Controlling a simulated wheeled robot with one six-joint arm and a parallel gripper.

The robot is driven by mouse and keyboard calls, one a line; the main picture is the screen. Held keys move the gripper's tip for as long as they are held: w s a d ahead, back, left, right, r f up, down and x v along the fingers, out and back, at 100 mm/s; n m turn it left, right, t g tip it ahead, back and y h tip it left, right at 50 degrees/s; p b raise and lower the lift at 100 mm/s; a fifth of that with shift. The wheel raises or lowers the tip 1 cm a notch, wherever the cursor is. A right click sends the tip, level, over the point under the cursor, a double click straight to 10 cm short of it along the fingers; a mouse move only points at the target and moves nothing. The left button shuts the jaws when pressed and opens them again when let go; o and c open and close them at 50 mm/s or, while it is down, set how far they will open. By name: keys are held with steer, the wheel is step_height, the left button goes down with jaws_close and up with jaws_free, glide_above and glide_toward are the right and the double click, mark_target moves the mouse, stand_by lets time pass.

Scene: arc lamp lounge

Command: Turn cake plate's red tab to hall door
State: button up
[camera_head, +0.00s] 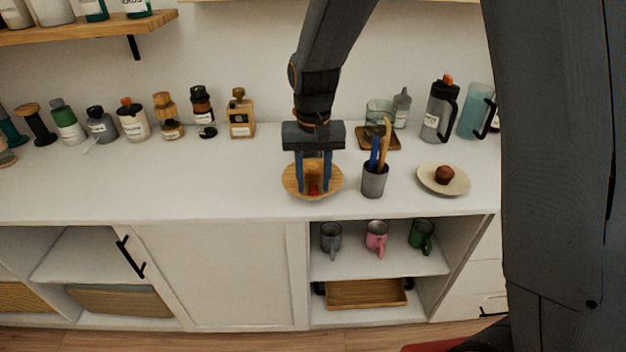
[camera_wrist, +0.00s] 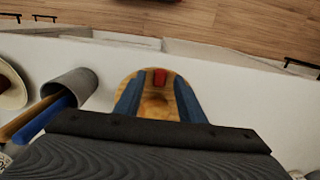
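The cake plate is a round wooden plate (camera_head: 290,184) on the white counter, near its front edge. A raised wooden piece (camera_head: 314,172) stands at its middle. Its red tab (camera_head: 314,190) is on the side facing the counter's front edge; the tab also shows in the wrist view (camera_wrist: 160,77). My gripper (camera_head: 314,188) points down over the plate. Its two blue fingers stand apart on either side of the wooden piece and look open. I cannot tell whether the fingertips touch the plate. No door to a hall is in view.
A grey cup (camera_head: 374,182) with blue and wooden utensils stands close right of the plate. A saucer (camera_head: 455,186) with a brown ball lies further right. Bottles and jars (camera_head: 133,120) line the back. The counter left of the plate is clear. Mugs (camera_head: 376,236) sit on the shelf below.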

steer(key=shift+f, duration=0.3)
jaws_close()
